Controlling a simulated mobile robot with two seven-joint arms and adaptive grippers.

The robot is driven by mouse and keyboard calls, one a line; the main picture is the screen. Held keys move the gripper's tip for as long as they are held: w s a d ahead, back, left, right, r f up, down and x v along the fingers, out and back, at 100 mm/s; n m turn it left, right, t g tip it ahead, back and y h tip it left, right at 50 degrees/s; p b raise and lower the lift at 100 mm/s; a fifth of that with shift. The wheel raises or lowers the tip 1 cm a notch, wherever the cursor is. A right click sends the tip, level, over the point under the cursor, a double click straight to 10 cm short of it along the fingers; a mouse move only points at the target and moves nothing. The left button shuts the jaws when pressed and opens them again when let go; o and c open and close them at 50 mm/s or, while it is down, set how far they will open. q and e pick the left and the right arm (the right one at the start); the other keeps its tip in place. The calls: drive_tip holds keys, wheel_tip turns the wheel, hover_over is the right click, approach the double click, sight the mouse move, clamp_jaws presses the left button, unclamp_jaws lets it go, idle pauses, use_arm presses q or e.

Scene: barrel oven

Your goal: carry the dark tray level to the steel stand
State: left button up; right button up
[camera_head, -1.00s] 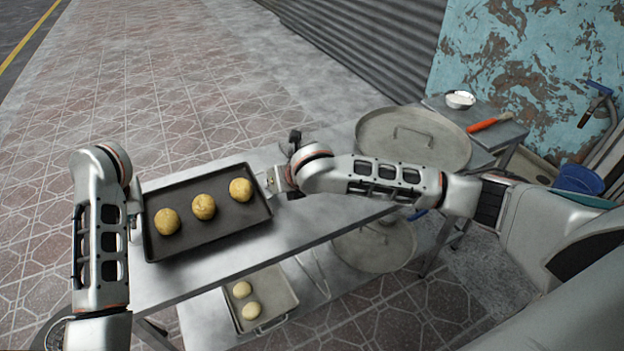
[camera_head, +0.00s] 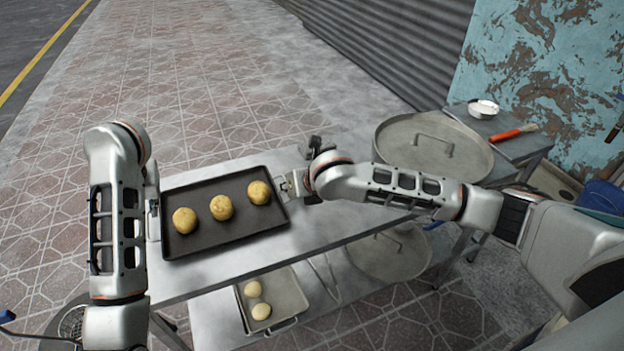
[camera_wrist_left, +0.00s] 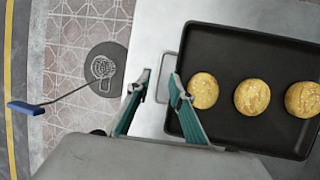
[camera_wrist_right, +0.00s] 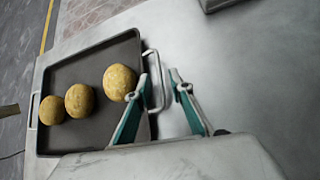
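The dark tray (camera_head: 205,245), with three golden buns in a row, sits at the left end of the steel stand's top (camera_head: 330,225). It looks level; I cannot tell whether it rests fully on the top. My left gripper (camera_wrist_left: 160,78) is at the tray's left wire handle (camera_wrist_left: 163,58), fingers apart on either side of the bar. My right gripper (camera_wrist_right: 160,76) is at the right wire handle (camera_wrist_right: 160,103), fingers also apart with the bar between them. Both grippers look open, not closed on the handles.
A large round lid (camera_head: 433,148) lies at the stand's right end. A side table holds a white bowl (camera_head: 483,108) and a red-handled brush (camera_head: 513,132). A pale tray (camera_head: 288,300) with two buns is on the lower shelf. A blue-handled skimmer (camera_wrist_left: 65,97) shows at left.

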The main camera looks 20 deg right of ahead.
use_arm(q)
drive_tip(key=shift+v, duration=1.05)
use_arm(e)
drive_tip(key=v, duration=1.2)
